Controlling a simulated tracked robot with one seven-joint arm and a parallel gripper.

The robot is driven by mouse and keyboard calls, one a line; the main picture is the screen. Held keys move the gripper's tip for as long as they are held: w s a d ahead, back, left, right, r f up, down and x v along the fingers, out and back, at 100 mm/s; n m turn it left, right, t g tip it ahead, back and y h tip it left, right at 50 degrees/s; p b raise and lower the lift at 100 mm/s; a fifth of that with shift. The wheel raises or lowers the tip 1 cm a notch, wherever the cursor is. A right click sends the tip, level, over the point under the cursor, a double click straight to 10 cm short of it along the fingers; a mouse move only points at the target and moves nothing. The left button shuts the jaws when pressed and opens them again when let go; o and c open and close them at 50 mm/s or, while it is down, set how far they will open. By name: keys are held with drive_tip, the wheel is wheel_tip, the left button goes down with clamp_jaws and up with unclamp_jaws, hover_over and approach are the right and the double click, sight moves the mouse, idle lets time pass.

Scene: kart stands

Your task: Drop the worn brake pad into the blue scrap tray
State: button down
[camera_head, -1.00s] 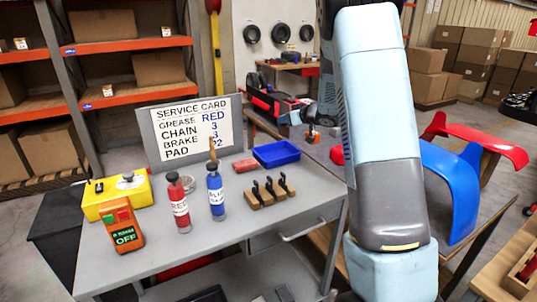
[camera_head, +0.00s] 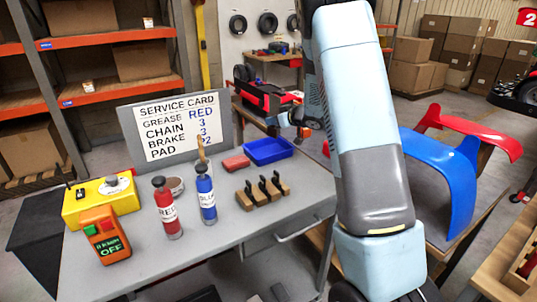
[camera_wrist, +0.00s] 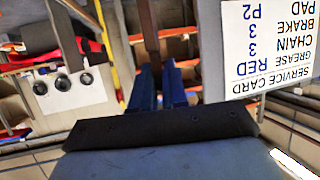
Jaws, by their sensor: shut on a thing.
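The blue scrap tray (camera_head: 268,152) stands on the grey bench, at its back right corner. A flat reddish block (camera_head: 236,163) lies just left of it; I cannot tell whether this is a brake pad. My gripper (camera_head: 284,119) hangs above and behind the tray, small and partly covered by my arm. In the wrist view its narrow blue fingers (camera_wrist: 160,86) are close together. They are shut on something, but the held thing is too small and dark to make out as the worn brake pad. The tray is out of the wrist view.
A service card stand (camera_head: 180,127) rises left of the tray. A wooden rack (camera_head: 262,197) with black pieces, a blue bottle (camera_head: 207,201), a red bottle (camera_head: 167,212), an orange device (camera_head: 105,236) and a yellow box (camera_head: 101,200) occupy the bench. Blue bodywork (camera_head: 445,175) stands right.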

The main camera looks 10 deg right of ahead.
drive_tip(key=shift+f, duration=0.8)
drive_tip(key=c, duration=1.1)
unclamp_jaws()
drive_tip(key=shift+s, duration=0.1)
drive_tip(key=v, duration=1.3)
drive_tip(key=shift+s+d+r, duration=0.15)
drive_tip(key=shift+s, duration=0.05)
